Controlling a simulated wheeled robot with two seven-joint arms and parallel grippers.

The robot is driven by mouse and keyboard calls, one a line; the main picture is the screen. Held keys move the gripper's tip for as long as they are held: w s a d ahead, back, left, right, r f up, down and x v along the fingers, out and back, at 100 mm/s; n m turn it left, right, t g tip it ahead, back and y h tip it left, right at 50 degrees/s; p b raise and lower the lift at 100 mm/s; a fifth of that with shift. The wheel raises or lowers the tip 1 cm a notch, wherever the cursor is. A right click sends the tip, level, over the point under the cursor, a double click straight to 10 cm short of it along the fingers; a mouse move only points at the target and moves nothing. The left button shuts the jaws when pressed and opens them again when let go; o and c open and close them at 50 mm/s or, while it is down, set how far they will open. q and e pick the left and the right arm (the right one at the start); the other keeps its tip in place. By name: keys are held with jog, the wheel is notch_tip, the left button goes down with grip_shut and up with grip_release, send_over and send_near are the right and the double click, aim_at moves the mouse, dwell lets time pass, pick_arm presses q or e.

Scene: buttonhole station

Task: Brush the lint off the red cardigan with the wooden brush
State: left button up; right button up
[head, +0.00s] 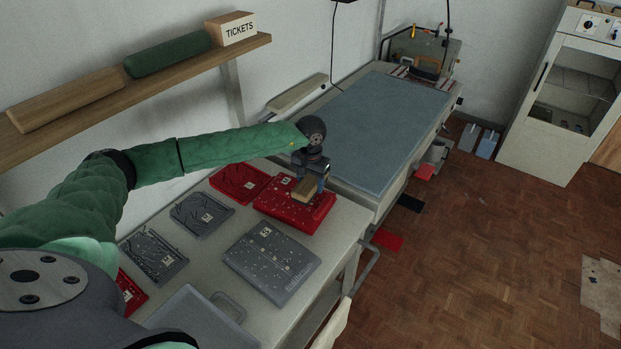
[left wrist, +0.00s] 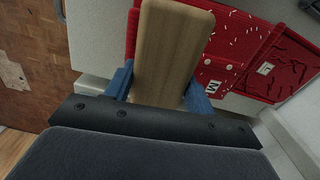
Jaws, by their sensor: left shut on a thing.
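The wooden brush (head: 304,190) is held by my left gripper (head: 313,184) over the red cardigan (head: 290,213). In the left wrist view the pale brush (left wrist: 168,50) sits between the two blue fingers. The red cardigan (left wrist: 226,48) there has white lint bits, pale buttons and an M label. It lies folded on the table. The brush hides part of it, and I cannot tell whether the brush touches it. My right gripper is not in view.
Another red folded garment (head: 238,183) lies beside the cardigan. Grey garments (head: 202,213), one speckled white (head: 270,256), lie on the pale table. A blue-grey padded surface (head: 375,120) stands beyond. A wall shelf (head: 150,85) holds a TICKETS block (head: 232,29).

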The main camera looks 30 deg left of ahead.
pick_arm(q)
jog(key=shift+s+d+f, duration=0.15)
jog(key=shift+s, duration=0.05)
jog(key=shift+f, duration=0.35)
jog(key=f, duration=0.3)
jog(key=shift+w+a, duration=0.25)
jog(key=shift+w, duration=0.05)
jog(key=shift+s+d+f, duration=0.2)
jog(key=shift+f, duration=0.3)
jog(key=shift+w+a+f, duration=0.1)
jog(key=shift+f, duration=0.1)
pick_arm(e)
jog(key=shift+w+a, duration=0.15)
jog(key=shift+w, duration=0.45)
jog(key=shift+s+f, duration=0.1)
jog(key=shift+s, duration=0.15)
pick_arm(q)
jog(key=shift+b, duration=0.3)
